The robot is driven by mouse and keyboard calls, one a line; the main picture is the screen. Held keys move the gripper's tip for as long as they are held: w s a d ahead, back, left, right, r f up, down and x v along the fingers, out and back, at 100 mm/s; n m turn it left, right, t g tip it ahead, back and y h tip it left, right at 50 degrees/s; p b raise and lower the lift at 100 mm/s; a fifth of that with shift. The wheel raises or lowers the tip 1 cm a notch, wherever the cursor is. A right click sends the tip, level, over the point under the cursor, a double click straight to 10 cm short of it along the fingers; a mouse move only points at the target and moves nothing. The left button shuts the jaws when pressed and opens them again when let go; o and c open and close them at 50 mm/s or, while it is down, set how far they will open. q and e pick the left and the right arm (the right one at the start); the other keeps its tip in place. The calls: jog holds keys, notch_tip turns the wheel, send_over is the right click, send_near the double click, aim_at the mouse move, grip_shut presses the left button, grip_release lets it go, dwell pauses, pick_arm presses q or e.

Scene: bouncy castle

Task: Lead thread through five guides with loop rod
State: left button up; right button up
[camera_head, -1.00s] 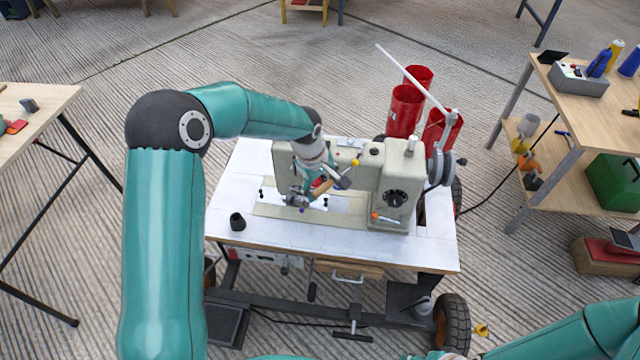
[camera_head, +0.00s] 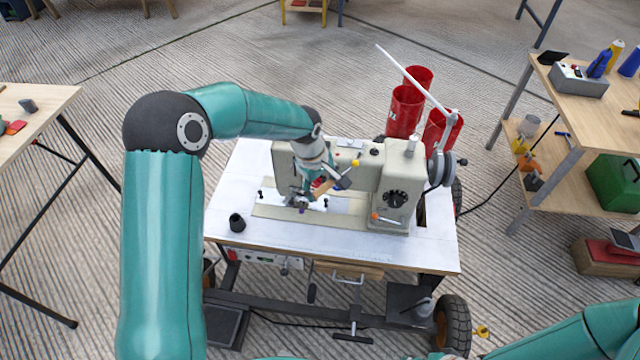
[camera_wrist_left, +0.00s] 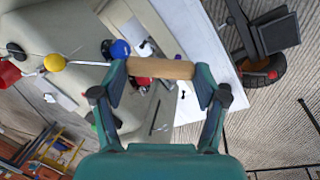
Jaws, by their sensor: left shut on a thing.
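The sewing machine (camera_head: 365,188) stands on a white table. My left gripper (camera_head: 322,187) is in front of the machine's needle end. In the left wrist view, my left gripper (camera_wrist_left: 163,75) is shut on the wooden handle (camera_wrist_left: 160,68) of the loop rod, which lies across between the fingertips. A thin metal stem runs from beside the left fingertip toward a yellow ball (camera_wrist_left: 54,62); I cannot tell whether it is the rod or a guide. A blue ball (camera_wrist_left: 120,48) is near that fingertip. An orange ball (camera_head: 375,216) is on the machine's front. I cannot make out the thread or loop. My right gripper is out of view.
Red cylinders (camera_head: 404,112) and a slanted white bar (camera_head: 410,75) stand behind the machine. A workbench (camera_head: 600,115) is at right. The tabletop's front left is mostly clear.

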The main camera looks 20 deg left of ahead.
pick_arm(q)
jog(key=shift+s, duration=0.1)
jog(key=shift+s+a+f+b, duration=0.15)
jog(key=shift+s+a+b, duration=0.1)
jog(key=shift+s+b, duration=0.2)
jog(key=shift+s+a+f+b, duration=0.1)
jog(key=shift+s+a+b, duration=0.2)
jog(key=shift+s, duration=0.25)
jog(key=shift+s+a+b, duration=0.25)
jog(key=shift+s+b, duration=0.05)
jog(key=shift+s, duration=0.3)
jog(key=shift+s+a+b, duration=0.2)
jog(key=shift+s+b, duration=0.05)
jog(key=shift+s, duration=0.35)
